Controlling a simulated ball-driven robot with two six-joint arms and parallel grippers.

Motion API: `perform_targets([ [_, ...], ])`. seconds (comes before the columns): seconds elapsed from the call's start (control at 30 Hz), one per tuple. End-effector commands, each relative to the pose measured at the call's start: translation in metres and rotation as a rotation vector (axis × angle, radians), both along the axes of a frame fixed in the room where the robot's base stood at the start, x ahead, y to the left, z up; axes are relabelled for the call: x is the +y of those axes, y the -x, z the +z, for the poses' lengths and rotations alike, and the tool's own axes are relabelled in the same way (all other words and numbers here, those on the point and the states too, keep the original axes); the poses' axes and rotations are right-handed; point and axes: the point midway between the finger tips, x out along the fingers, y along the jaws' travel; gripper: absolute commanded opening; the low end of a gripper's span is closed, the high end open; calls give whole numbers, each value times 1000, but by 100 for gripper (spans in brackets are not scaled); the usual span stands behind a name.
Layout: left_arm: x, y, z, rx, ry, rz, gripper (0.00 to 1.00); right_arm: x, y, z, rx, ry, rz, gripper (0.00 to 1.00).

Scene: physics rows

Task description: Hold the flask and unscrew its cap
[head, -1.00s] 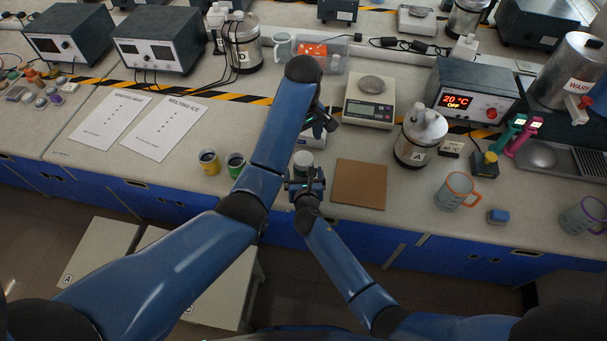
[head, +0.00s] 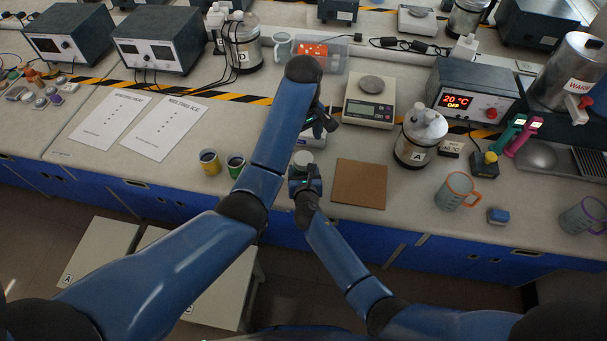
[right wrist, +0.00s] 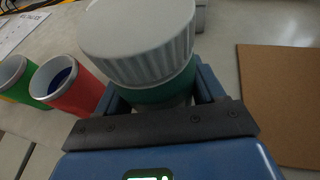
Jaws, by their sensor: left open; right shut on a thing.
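The flask has a pale grey ribbed cap (right wrist: 140,40) and a green body (right wrist: 168,92) in the right wrist view. In the head view its cap (head: 303,158) shows at the bench's front part, upright. My right gripper (head: 304,178) is shut on the flask's body below the cap, and its jaws (right wrist: 160,100) stand on both sides of it. Most of the lower body is hidden by the gripper. My left gripper (head: 322,122) is open, behind and above the flask, apart from the cap; its fingers are partly hidden by its arm.
A brown square mat (head: 359,184) lies right of the flask. A scale (head: 370,101) and a bottle marked A (head: 419,137) stand behind to the right. An orange-rimmed mug (head: 457,190) is further right.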

Motion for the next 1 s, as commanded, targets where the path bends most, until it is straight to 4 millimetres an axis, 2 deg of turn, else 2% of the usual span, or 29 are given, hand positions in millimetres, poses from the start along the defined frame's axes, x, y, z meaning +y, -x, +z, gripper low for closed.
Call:
perform_targets([
  [0.03, 0, 0, 0, 0, 0, 0, 80, 0, 0, 0, 0, 0, 0, 28],
  [0.2, 0, 0, 0, 0, 0, -2, 80, 0, 0, 0, 0, 0, 0, 2],
  [0.23, 0, 0, 0, 0, 0, -4, 80, 0, 0, 0, 0, 0, 0, 0],
  [0.37, 0, 0, 0, 0, 0, -46, 80, 0, 0, 0, 0, 0, 0, 0],
  [0.57, 0, 0, 0, 0, 0, -243, 80, 0, 0, 0, 1, 0, 0, 0],
  [1.0, 0, 0, 0, 0, 0, -1026, 80, 0, 0, 0, 1, 0, 0, 0],
])
